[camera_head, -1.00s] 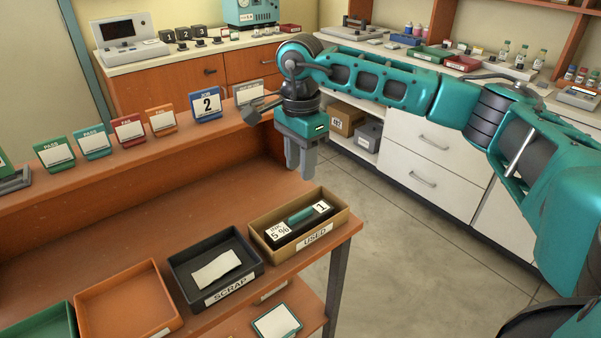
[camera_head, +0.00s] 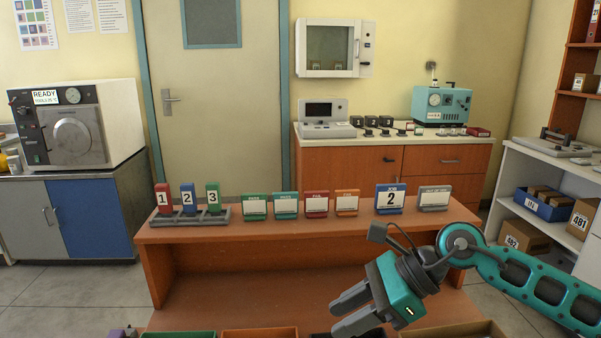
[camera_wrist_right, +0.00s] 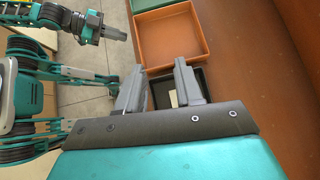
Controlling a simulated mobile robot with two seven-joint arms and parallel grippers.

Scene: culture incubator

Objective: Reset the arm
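My right gripper (camera_head: 340,316) is at the lower right of the head view, above the bench, with its two grey fingers apart. In the right wrist view its fingers (camera_wrist_right: 160,64) stand wide apart with nothing between them. Below them is the dark tray (camera_wrist_right: 162,94) with a pale slip, partly hidden by the fingers. My left gripper (camera_wrist_right: 117,33) shows at the upper left of the right wrist view, over the grey floor. It is too small there to tell whether its fingers are apart.
The bench shelf (camera_head: 320,231) carries several coloured cards and a rack (camera_head: 189,215) with three numbered blocks. An orange tray (camera_wrist_right: 165,48) and a cardboard tray (camera_head: 460,329) line the front. An incubator (camera_head: 76,125) stands at the left. Floor is free beside the bench.

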